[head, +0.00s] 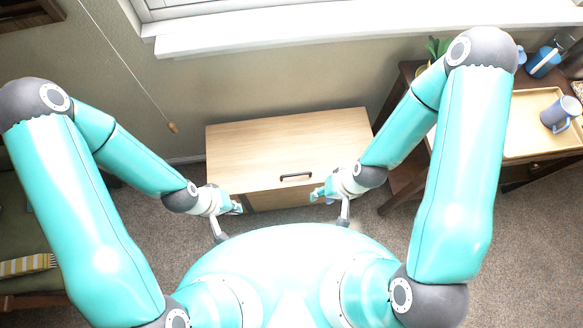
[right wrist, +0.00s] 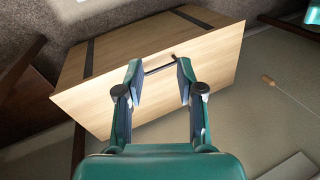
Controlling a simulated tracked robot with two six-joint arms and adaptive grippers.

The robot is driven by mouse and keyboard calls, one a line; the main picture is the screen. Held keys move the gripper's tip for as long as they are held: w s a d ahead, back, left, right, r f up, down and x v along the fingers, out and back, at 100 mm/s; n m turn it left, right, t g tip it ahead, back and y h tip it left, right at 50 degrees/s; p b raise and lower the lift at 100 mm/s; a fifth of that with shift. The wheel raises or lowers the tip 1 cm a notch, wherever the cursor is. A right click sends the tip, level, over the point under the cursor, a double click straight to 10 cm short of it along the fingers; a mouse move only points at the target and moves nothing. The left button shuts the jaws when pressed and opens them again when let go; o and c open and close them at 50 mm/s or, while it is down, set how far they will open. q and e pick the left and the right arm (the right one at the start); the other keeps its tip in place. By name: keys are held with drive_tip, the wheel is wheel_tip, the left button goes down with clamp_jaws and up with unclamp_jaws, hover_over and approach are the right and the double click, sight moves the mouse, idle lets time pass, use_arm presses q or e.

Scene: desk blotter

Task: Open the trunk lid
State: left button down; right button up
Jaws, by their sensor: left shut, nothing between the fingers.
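The trunk is a light wooden box with its flat lid (head: 285,140) down, in the middle of the head view. A dark bar handle (head: 296,176) is near the lid's front edge. The lid (right wrist: 100,98) and handle (right wrist: 159,68) also show in the right wrist view. My right gripper (head: 316,194) is open and empty, just in front of the trunk and right of the handle. In the right wrist view its fingers (right wrist: 160,78) appear either side of the handle; contact cannot be told. My left gripper (head: 239,208) is shut and empty near the trunk's front left.
A wooden desk at the right holds a tray (head: 525,113) with a blue mug (head: 561,115). A window sill (head: 300,38) runs along the back wall. A cord with a wooden pull (head: 173,127) hangs left of the trunk. A seat with a striped cloth (head: 28,265) is at left.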

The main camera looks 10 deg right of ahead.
drive_tip(key=w+a+f+n+b, duration=0.1)
drive_tip(key=w+f+n+b, duration=0.45)
drive_tip(key=w+b, duration=0.2)
drive_tip(key=n+g+h+b, duration=0.2)
drive_tip(key=n+b, duration=0.8)
drive_tip(key=b, duration=0.3)
hover_over(295, 174)
drive_tip(key=w, duration=0.1)
drive_tip(key=d+x, duration=0.1)
drive_tip(key=x, duration=0.2)
drive_tip(key=w+r+n+h+b, duration=0.2)
drive_tip(key=w+r+n+b, duration=0.15)
drive_tip(key=n+b, duration=0.2)
drive_tip(key=shift+m+g, duration=0.4)
drive_tip(key=shift+m, duration=0.1)
drive_tip(key=s+f+b, duration=0.1)
drive_tip(key=f, duration=0.4)
drive_tip(key=s+f+b, duration=0.1)
drive_tip(key=f, duration=0.4)
drive_tip(key=s+f+b, duration=0.1)
drive_tip(key=f, duration=0.4)
drive_tip(key=shift+s+a+f+b, duration=0.15)
drive_tip(key=shift+s+a+b, duration=0.15)
drive_tip(key=shift+b, duration=0.1)
clamp_jaws()
